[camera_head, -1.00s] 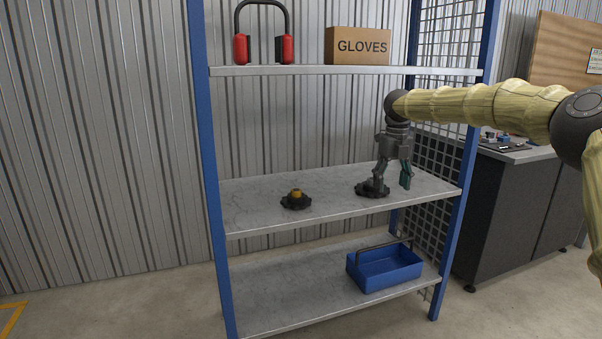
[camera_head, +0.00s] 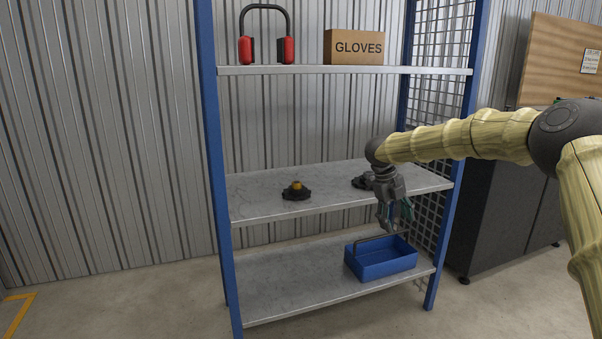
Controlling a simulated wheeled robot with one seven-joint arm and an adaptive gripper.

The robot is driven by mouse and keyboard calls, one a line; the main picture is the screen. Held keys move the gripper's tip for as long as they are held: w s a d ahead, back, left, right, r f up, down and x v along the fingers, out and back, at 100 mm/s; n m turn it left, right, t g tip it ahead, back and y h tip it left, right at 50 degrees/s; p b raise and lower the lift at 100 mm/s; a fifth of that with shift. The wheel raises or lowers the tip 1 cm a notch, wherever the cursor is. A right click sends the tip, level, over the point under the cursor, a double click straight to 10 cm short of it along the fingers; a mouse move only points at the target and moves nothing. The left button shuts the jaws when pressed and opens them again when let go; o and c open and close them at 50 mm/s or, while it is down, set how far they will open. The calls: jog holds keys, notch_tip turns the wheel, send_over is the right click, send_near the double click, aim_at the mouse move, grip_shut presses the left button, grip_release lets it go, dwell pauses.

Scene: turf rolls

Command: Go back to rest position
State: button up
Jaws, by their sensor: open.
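My gripper (camera_head: 396,222) hangs pointing down in front of the right part of the middle shelf (camera_head: 330,183). Its fingers are apart, with nothing seen between them. A black round part (camera_head: 363,181) lies on the middle shelf just behind my gripper, which partly hides it.
A blue tote with a handle (camera_head: 382,263) stands on the bottom shelf below my gripper. Red ear defenders (camera_head: 287,50) and a GLOVES box (camera_head: 354,46) are on the top shelf. A blue post (camera_head: 442,250) and a dark cabinet (camera_head: 500,220) stand to the right.

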jog(key=s+f+n+t+h, duration=0.2)
jog(key=s+f+n, duration=0.25)
jog(key=f, duration=0.55)
jog(key=s+f+n+t+h, duration=0.1)
jog(key=s+f+n, duration=0.35)
jog(key=f, duration=0.45)
jog(key=s+f+n+t+h, duration=0.25)
jog(key=f+n, duration=0.25)
jog(key=f, duration=0.5)
jog(key=s+a+f+n+y, duration=0.25)
jog(key=s+f+n, duration=0.25)
jog(key=s+f, duration=0.5)
jog(key=s+a+f+n+y, duration=0.25)
jog(key=s+f+n, duration=0.3)
jog(key=s, duration=0.75)
jog(key=s+a+n+g+y, duration=0.1)
jog(key=s+n+g+y, duration=0.45)
jog(key=s, duration=2.25)
notch_tip(320, 180, up, 27)
jog(key=n+h+p, duration=0.1)
jog(key=p, duration=2.6)
jog(key=shift+a+n+p, duration=0.2)
jog(key=shift+n+p, duration=0.1)
jog(key=shift+p, duration=0.1)
jog(key=shift+w+f, duration=0.1)
